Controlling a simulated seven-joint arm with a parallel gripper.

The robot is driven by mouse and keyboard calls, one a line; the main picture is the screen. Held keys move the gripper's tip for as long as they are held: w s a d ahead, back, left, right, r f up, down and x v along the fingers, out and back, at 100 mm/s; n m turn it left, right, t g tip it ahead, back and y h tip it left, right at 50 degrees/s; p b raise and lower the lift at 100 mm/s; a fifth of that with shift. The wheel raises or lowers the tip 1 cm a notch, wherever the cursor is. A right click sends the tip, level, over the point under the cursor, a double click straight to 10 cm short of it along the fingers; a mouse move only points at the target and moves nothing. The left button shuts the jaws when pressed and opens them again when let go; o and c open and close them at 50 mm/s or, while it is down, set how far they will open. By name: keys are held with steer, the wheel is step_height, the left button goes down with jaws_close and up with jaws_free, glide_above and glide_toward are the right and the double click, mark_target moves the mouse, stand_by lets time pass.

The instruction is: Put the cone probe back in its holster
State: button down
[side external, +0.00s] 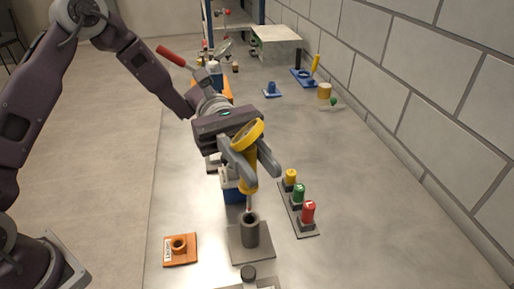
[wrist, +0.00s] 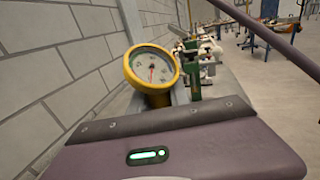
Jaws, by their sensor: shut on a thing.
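The cone probe (side external: 249,176) is yellow with a round dial head and a thin metal rod pointing down. My gripper (side external: 255,168) is shut on its yellow body, and the probe stands near upright. A grey upright tube on a square base, which looks like the holster (side external: 250,236), is directly below. The rod's tip is at or just above the tube's mouth; I cannot tell whether it has entered. In the wrist view the probe's white dial face (wrist: 152,69) shows above my gripper's housing; the rod and tube are hidden there.
An orange plate with a short ring (side external: 180,250) lies left of the tube. A rack with yellow, green and red capped pieces (side external: 299,196) stands close on the right. A blue-and-white container (side external: 231,190) is behind the gripper. A dark knob (side external: 248,273) is in front.

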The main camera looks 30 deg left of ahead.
mark_target(250, 195)
steer(key=shift+f, duration=0.55)
stand_by(0.6)
step_height(250, 195, down, 7)
steer(key=shift+f, duration=0.2)
stand_by(2.0)
steer(key=shift+f, duration=0.1)
steer(key=c, duration=1.1)
jaws_free()
steer(key=shift+c, duration=0.2)
steer(key=shift+w, duration=0.1)
